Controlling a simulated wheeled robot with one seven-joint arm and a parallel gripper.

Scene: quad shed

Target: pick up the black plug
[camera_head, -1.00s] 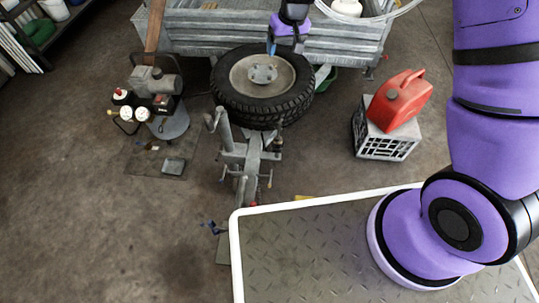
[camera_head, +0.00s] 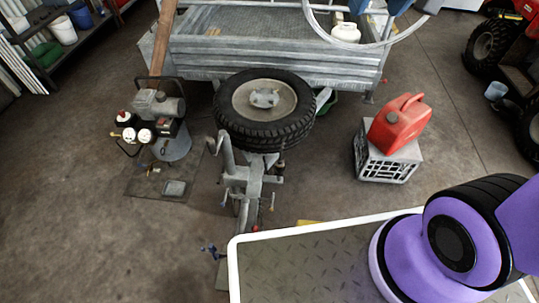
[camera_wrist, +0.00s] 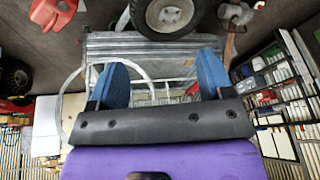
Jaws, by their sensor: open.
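I cannot pick out a black plug with certainty in either view. A small dark and blue item (camera_head: 211,251) lies beside the trailer's drawbar (camera_head: 246,180) in the head view, too small to tell what it is. My gripper (camera_wrist: 162,72) shows in the wrist view with its two blue fingers spread wide and nothing between them. It is over the trailer bed (camera_wrist: 135,48), away from the drawbar. Blue parts at the top right edge of the head view look like part of it, mostly cut off.
A spare tyre (camera_head: 264,110) sits at the trailer's front. A compressor (camera_head: 158,122) stands left of it, and a red fuel can (camera_head: 399,122) on a grey crate (camera_head: 386,160) to the right. A pale hose loop (camera_head: 345,42) hangs over the trailer. Open floor (camera_head: 80,210) lies at left.

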